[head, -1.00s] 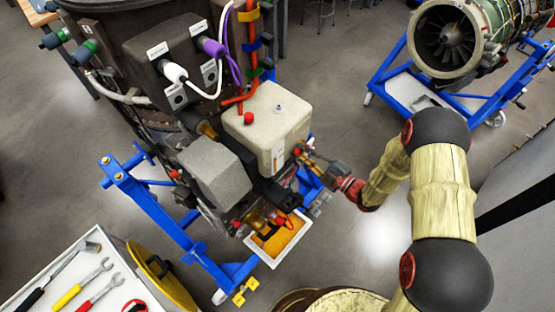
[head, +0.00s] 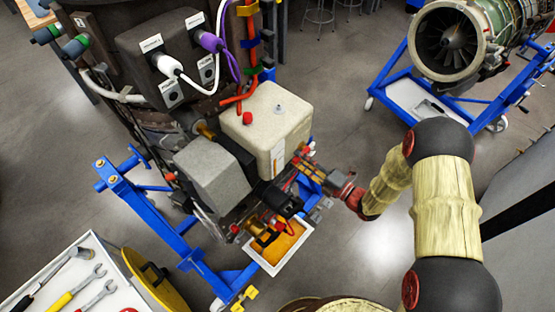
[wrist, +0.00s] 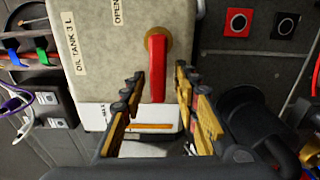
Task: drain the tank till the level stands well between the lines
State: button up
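A red valve lever (wrist: 157,68) on a brass fitting hangs down in the wrist view. My gripper (wrist: 160,76) is open, one finger each side of the lever, with gaps showing; it also shows beside the tank in the head view (head: 306,158). A white gauge plate (wrist: 95,115) with partly hidden lettering and an orange bar (wrist: 150,128) shows beyond the fingers. The level against its lines cannot be read.
A white tray (head: 309,234) with orange liquid sits below the tank. A grey box (head: 212,172) and fittings crowd beside it. A tool tray (head: 108,262) is lower left. Another blue stand (head: 385,78) bears a turbine at upper right. Black piping (wrist: 255,120) is right of my gripper.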

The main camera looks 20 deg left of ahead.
jog(key=shift+o, duration=0.3)
jog(key=p+v, duration=0.1)
jog(key=v, duration=0.9)
jog(key=shift+p, duration=0.4)
jog(key=shift+r, duration=0.1)
dwell(0.6)
